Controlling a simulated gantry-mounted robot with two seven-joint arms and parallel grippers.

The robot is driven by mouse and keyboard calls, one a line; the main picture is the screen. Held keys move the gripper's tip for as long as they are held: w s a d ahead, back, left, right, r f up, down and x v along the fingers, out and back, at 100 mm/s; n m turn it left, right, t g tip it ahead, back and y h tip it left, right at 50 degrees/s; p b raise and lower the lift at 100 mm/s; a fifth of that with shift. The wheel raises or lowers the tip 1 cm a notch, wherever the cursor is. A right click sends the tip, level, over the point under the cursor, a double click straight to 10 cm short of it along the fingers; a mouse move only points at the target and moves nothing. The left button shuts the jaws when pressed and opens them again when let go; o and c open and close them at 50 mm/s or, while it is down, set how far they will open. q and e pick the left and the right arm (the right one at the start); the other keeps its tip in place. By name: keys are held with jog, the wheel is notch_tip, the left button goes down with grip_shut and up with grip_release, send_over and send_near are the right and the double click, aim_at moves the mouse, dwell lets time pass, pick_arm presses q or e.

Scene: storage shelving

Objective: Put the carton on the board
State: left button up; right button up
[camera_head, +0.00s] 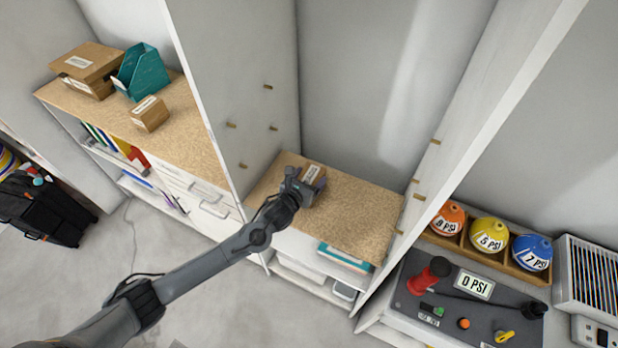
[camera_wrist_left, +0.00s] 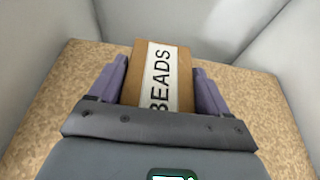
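A small brown carton (camera_head: 313,174) with a white label is at the speckled tan board (camera_head: 352,215) in the middle bay, towards its back left. My left gripper (camera_head: 305,187) reaches it from the front. In the left wrist view the carton (camera_wrist_left: 178,82) shows the word BEADS. The two purple fingers (camera_wrist_left: 160,88) flank it closely on both sides, with no clear gap, and look shut on it. The carton's underside is hidden, so I cannot tell whether it rests on the board or hangs just above. My right gripper is not in view.
Tall white panels (camera_head: 240,95) wall the bay on both sides. A left counter (camera_head: 185,135) holds a large box (camera_head: 88,62), a teal file holder (camera_head: 142,72) and another small box (camera_head: 150,114). A control panel (camera_head: 465,300) stands at right. The board's right part is bare.

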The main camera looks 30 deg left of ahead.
pick_arm(q)
jog(key=o, duration=0.4)
jog(key=shift+c, duration=0.2)
jog(key=shift+r, duration=0.15)
